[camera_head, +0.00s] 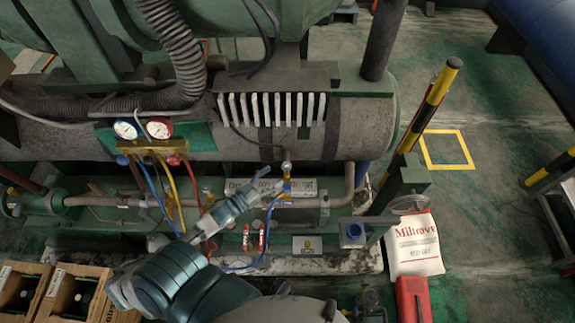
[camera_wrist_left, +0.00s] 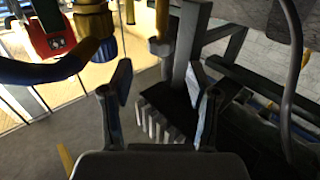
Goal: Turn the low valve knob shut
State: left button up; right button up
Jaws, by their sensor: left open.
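The brass gauge manifold (camera_head: 155,146) hangs at the left below a blue-rimmed dial (camera_head: 125,130) and a red-rimmed dial (camera_head: 158,128). A small blue knob (camera_head: 122,160) sits at its left end and a red knob (camera_head: 173,160) at its right. My left gripper (camera_head: 268,190) is open and empty, right of and below the manifold, near a brass pipe fitting with a blue hose coupler (camera_head: 287,185). In the left wrist view, the gap between my fingers (camera_wrist_left: 160,82) is empty. A blue knurled part (camera_wrist_left: 105,48) and a brass fitting (camera_wrist_left: 160,46) lie beyond them.
Blue, yellow and red hoses hang below the manifold. A horizontal pipe (camera_head: 110,199) runs behind my left arm. A white sack (camera_head: 414,245) and a yellow-black post (camera_head: 432,105) stand at right.

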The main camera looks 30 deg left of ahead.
aim_at(283, 168)
pick_arm(q)
jog(key=x, duration=0.7)
jog(key=shift+w+f, duration=0.1)
jog(key=shift+w, duration=0.15)
grip_shut()
